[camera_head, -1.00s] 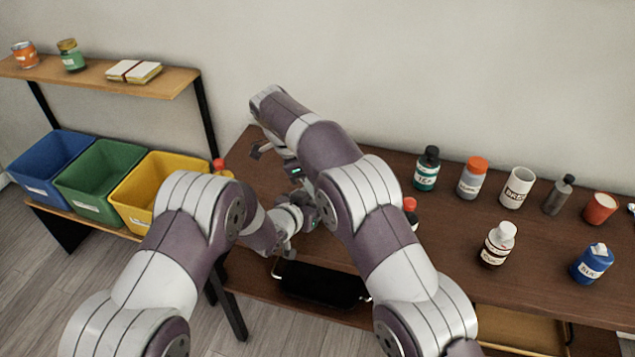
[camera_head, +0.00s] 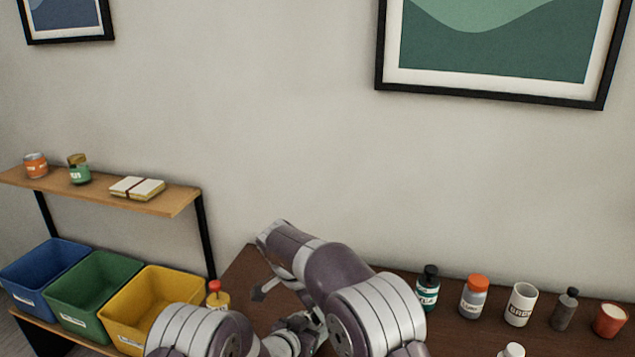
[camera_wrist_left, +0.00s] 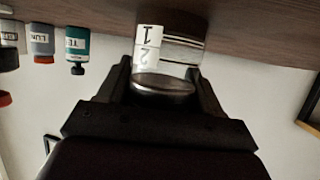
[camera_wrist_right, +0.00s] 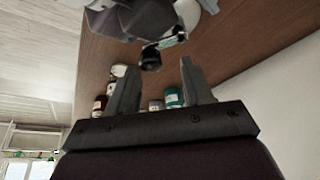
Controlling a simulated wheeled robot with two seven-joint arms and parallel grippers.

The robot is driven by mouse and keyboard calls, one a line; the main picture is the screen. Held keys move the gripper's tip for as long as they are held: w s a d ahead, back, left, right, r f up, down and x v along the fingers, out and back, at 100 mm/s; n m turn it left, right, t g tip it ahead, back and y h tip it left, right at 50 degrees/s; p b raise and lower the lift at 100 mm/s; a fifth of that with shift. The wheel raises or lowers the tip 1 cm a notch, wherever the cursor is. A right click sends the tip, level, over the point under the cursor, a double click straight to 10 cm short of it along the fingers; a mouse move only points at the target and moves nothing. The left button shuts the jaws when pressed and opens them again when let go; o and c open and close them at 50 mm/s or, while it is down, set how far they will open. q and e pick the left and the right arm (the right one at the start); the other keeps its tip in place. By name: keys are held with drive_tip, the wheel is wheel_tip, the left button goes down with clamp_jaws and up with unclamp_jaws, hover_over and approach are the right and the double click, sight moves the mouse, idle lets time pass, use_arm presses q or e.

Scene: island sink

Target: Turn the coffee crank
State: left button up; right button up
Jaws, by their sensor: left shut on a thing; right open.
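My left gripper (camera_wrist_left: 165,82) is shut on a cylinder (camera_wrist_left: 183,52) with a white "1" and "2" label and a round metallic end, at the table surface in the left wrist view. It could be the coffee grinder's body, but I cannot tell. My right gripper (camera_wrist_right: 158,72) is open and empty in the right wrist view. A small dark knob (camera_wrist_right: 150,59) shows just beyond its fingers; I cannot tell whether it is the crank's. In the head view my arms hide most of both grippers and the held cylinder.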

drive_tip(key=v, duration=1.1)
drive_tip(key=w+d+r+m+t, duration=0.2)
drive_tip(key=w+r+m+t, duration=0.3)
drive_tip(key=w+r+t, duration=0.2)
drive_tip(key=w+d+r+m+t+y, duration=0.1)
drive_tip(key=w+d+r+m+t, duration=0.1)
drive_tip(key=w+r+m+t, duration=0.3)
drive_tip(key=shift+w+r+t, duration=1.1)
drive_tip(key=shift+w+r, duration=1.05)
drive_tip(key=shift+w, duration=0.25)
